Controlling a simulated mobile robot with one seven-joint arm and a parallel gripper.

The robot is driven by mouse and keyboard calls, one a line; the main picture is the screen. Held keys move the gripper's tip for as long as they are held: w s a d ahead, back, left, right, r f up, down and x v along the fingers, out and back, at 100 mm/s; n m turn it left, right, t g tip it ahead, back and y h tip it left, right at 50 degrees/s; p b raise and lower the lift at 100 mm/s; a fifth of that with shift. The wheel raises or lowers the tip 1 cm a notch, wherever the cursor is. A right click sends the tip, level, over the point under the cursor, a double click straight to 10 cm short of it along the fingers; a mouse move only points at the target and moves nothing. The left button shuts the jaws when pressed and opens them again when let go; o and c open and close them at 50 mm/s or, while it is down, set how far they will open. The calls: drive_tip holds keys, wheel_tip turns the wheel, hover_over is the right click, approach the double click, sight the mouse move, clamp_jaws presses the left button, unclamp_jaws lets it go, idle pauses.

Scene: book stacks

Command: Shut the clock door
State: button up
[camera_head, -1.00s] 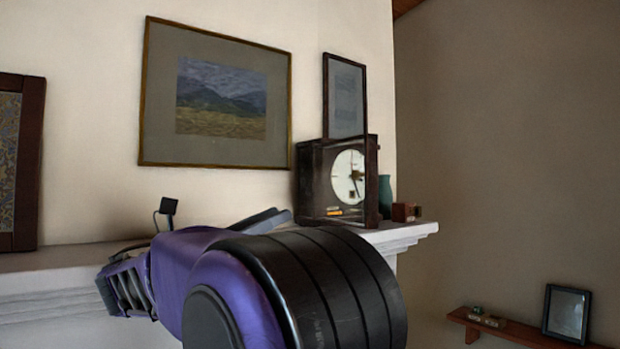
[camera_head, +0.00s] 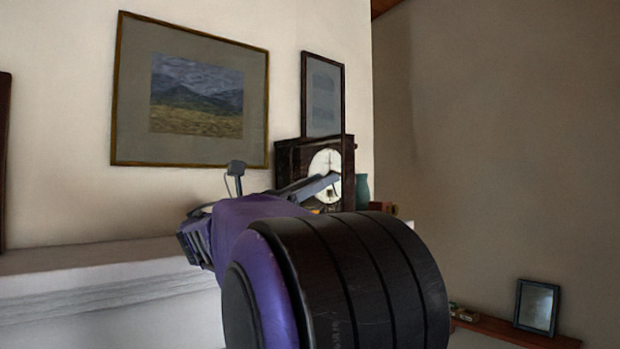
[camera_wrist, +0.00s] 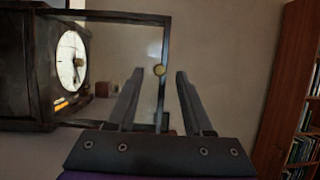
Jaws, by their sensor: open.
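The dark wooden clock (camera_head: 290,156) with a white dial stands on the mantel, its lower front partly hidden by my gripper (camera_head: 328,184). In the wrist view the clock (camera_wrist: 25,70) is at the left. Its door (camera_wrist: 120,16), a thin dark frame with a clear pane, stands open, reaching right from the clock. My gripper (camera_wrist: 160,73) is open and empty.
A white mantel (camera_head: 80,262) runs below the clock. A teal vase (camera_head: 362,188) and a small brown box (camera_head: 384,208) stand right of the clock. Framed pictures hang behind. A low shelf (camera_head: 500,328) and a bookcase (camera_wrist: 290,90) are to the right.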

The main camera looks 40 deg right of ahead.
drive_tip(key=shift+x, duration=0.75)
clamp_jaws()
idle(0.9)
